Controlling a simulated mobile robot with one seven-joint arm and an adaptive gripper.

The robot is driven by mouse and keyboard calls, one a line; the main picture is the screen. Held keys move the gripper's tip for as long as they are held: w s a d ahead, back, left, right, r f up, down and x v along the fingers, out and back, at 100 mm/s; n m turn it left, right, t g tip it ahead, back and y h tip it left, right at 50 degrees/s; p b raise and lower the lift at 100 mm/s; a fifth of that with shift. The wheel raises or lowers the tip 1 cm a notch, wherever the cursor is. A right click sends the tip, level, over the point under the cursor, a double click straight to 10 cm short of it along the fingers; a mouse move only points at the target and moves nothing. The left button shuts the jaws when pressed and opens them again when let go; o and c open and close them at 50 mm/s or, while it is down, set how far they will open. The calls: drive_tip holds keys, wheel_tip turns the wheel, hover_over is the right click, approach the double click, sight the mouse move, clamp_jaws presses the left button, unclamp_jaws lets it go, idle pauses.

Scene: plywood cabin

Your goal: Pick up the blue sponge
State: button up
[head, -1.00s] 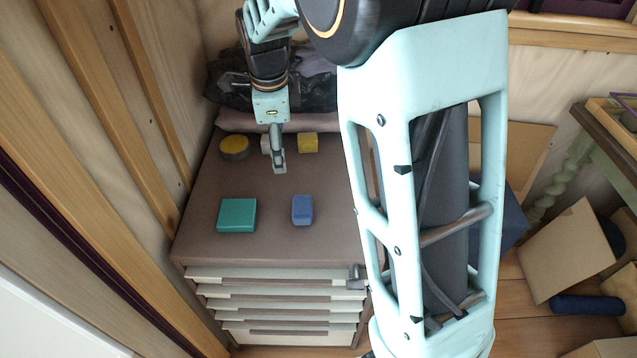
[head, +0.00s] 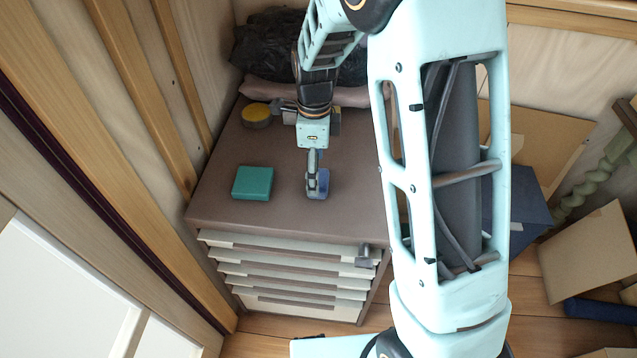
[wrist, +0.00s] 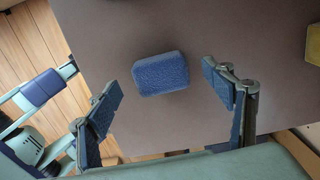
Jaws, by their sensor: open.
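The blue sponge (head: 319,190) lies on the brown top of the drawer cabinet (head: 215,205), near its front edge. In the head view my gripper (head: 315,188) hangs over the sponge and hides part of it. In the wrist view the whole sponge (wrist: 160,74) shows, a rounded block lying flat. My gripper (wrist: 165,98) is open and empty there, with its two padded fingers to the left and right of the sponge. The sponge sits a little beyond the line between the fingertips, with gaps on both sides. The height between fingers and sponge is hard to tell.
A teal block (head: 252,183) lies to the left of the sponge. A round yellow-topped tin (head: 257,115) stands at the back left. A yellow block (wrist: 313,44) shows at the right edge of the wrist view. A black bag (head: 270,50) lies behind. The cabinet top's middle is clear.

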wheel_tip(320, 180, down, 4)
drive_tip(key=shift+r, duration=0.1)
drive_tip(key=c, duration=1.1)
drive_tip(key=shift+o, duration=0.2)
drive_tip(key=shift+r, duration=0.15)
